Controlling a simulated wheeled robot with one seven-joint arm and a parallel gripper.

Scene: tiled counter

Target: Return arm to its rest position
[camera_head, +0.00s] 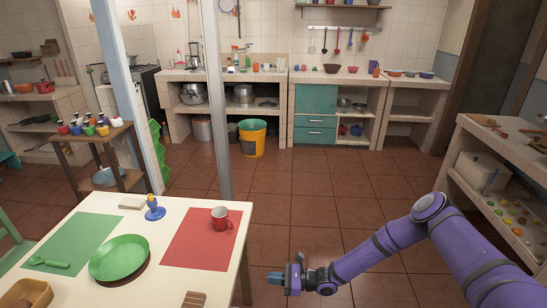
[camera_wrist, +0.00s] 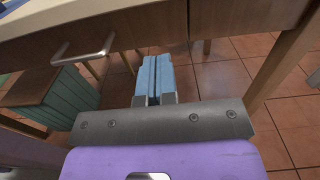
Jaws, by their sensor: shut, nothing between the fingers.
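My purple arm reaches in from the lower right in the head view. My gripper (camera_head: 283,281) is over the floor, just right of the white table's right edge, with nothing in it. In the wrist view my gripper (camera_wrist: 154,62) shows two blue fingers pressed together, pointing toward the space under a wooden table edge. The fingers look apart from the table.
The white table (camera_head: 190,233) holds a green plate (camera_head: 120,257), a red mug (camera_head: 221,217) and a blue figure (camera_head: 154,208). A shelf unit (camera_head: 497,140) stands at the right. In the wrist view a drawer handle (camera_wrist: 83,50) is close by. The tiled floor (camera_head: 320,195) beyond is clear.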

